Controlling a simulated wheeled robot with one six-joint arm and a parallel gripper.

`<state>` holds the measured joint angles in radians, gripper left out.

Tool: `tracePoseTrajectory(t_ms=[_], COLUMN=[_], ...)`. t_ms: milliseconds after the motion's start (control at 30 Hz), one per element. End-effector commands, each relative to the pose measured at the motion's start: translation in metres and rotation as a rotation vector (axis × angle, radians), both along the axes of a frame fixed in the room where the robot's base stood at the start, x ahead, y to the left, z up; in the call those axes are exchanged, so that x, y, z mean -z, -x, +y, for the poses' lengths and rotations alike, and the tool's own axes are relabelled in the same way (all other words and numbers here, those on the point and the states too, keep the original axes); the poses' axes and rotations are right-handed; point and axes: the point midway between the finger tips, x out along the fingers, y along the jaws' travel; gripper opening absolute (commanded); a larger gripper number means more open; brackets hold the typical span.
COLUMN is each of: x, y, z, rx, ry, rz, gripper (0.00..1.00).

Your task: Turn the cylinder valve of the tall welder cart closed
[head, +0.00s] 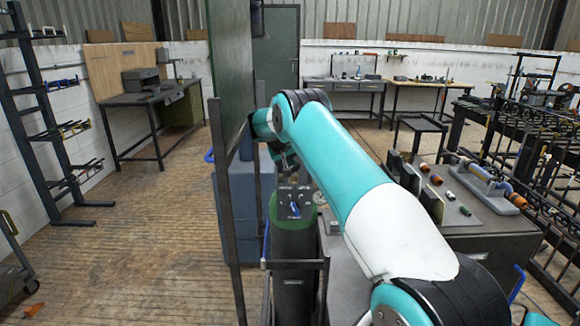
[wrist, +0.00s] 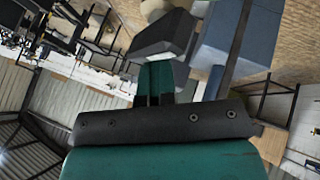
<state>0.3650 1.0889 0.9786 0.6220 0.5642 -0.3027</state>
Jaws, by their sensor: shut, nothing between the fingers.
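A tall dark gas cylinder (head: 293,245) with a green shoulder stands in a dark metal cart frame (head: 296,264) at the lower middle of the head view. A small blue handle (head: 294,208) shows at the cylinder's top, in front of a dark panel; its turn position is too small to tell. My gripper (head: 288,160) is above and slightly behind the cylinder top, apart from the handle in the picture and partly hidden by my arm. In the wrist view my gripper (wrist: 155,75) is shut and empty. No valve is recognisable there.
A tall green panel (head: 228,80) stands just left of my wrist, with blue boxes (head: 235,195) behind the cart. A grey table (head: 475,205) with loose parts is at the right. The wooden floor (head: 130,240) on the left is mostly clear.

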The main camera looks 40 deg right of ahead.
Motion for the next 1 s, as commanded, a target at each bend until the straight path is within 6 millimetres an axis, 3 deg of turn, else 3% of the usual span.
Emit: tracePoseTrajectory(t_ms=[1000], x=[0.0058], y=[-0.0005], z=[0.0069], rx=[0.010], ry=[-0.006], rz=[0.012], gripper=[0.00])
